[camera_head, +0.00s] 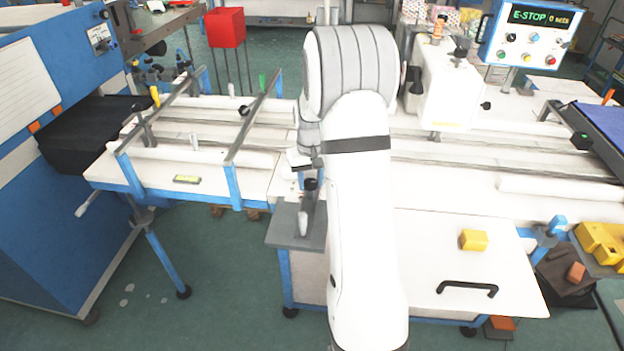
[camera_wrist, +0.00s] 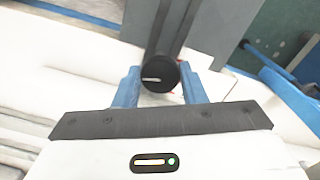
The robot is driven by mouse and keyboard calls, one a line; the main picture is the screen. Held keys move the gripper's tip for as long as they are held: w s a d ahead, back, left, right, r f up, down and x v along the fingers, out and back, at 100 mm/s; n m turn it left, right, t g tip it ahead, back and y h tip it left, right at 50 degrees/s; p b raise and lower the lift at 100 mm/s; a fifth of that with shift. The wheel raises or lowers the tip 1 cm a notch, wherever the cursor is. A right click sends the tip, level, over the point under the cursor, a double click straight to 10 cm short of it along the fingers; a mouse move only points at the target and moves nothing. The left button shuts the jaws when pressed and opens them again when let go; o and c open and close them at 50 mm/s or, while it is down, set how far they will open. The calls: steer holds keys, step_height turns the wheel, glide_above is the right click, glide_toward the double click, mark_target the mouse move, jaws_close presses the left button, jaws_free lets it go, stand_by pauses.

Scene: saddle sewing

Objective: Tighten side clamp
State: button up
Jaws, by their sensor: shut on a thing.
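The side clamp has a round black knob with a pale mark on its end face. In the wrist view the knob (camera_wrist: 160,74) sits between the two blue fingers of my gripper (camera_wrist: 161,82), which is shut on it. A dark grey bar runs up behind the knob. In the head view the clamp's black knob (camera_head: 311,184) stands above a grey handle piece and a grey plate (camera_head: 285,236) at the table's front edge. My arm hides part of the clamp and most of my gripper there; a little of a blue finger shows beside the knob.
The white sewing table (camera_head: 262,187) with rails and cross bars stretches to the left. A white machine head (camera_head: 446,90) stands behind my arm on the right. A white panel with a yellow block (camera_head: 473,240) and black handle (camera_head: 467,288) is at front right. An E-STOP display (camera_head: 538,15) hangs at upper right.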

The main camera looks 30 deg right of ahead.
steer(key=shift+m, duration=0.3)
steer(key=m+b, duration=0.1)
steer(key=m, duration=0.3)
steer(key=m+b, duration=0.1)
steer(key=m, duration=0.4)
steer(key=shift+m, duration=0.4)
steer(key=m+b, duration=0.1)
steer(key=m, duration=0.4)
steer(key=shift+m, duration=2.5)
steer(key=o, duration=0.8)
steer(key=shift+d, duration=0.1)
steer(key=shift+o, duration=1)
